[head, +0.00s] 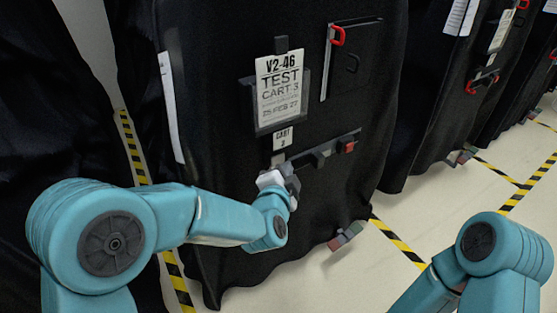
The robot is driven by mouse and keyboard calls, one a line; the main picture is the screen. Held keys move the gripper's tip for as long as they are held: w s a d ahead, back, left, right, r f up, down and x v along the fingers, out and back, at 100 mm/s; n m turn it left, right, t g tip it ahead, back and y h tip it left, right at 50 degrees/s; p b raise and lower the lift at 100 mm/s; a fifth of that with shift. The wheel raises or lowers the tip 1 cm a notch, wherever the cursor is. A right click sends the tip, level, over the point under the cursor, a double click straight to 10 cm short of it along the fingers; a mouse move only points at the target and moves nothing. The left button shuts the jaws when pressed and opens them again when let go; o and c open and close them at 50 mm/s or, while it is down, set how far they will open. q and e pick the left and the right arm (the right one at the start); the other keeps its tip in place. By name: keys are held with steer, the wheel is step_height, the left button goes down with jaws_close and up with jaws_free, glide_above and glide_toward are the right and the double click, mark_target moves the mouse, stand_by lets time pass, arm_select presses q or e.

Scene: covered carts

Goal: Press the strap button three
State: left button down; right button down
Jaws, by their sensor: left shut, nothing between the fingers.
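The black covered cart (232,200) stands in front of me, with a paper sign (279,92) reading V2-46 TEST CART 3. A dark strap (322,152) runs slantwise across its lower front. A small red button (348,147) sits at the strap's right end. My left gripper (289,171) is shut and empty, close to the strap's left end, below the small CART label (283,137). I cannot tell whether it touches the strap or cover. It is left of and below the red button. My right arm shows at the lower right, but its gripper is out of view.
A red handle (338,36) is at the upper right of the cart's cover. More covered carts (425,110) stand in a row to the right. Yellow-black tape (397,240) marks the pale floor (415,205). A reddish-grey block (345,236) shows at the cart's foot.

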arm_select(q)
steer(key=shift+w+a, duration=0.1)
steer(key=shift+w, duration=0.05)
steer(key=shift+w+a, duration=0.15)
steer(key=shift+w, duration=0.05)
steer(key=shift+w+a, duration=0.35)
steer(key=shift+w, duration=0.15)
stand_by(1.2)
steer(key=shift+s, duration=0.1)
steer(key=shift+s+d, duration=0.55)
steer(key=shift+s, duration=0.15)
steer(key=shift+s+d, duration=0.1)
steer(key=s+d, duration=0.1)
steer(key=s, duration=0.1)
steer(key=s+d, duration=0.1)
steer(key=s, duration=0.1)
steer(key=shift+d+p, duration=0.4)
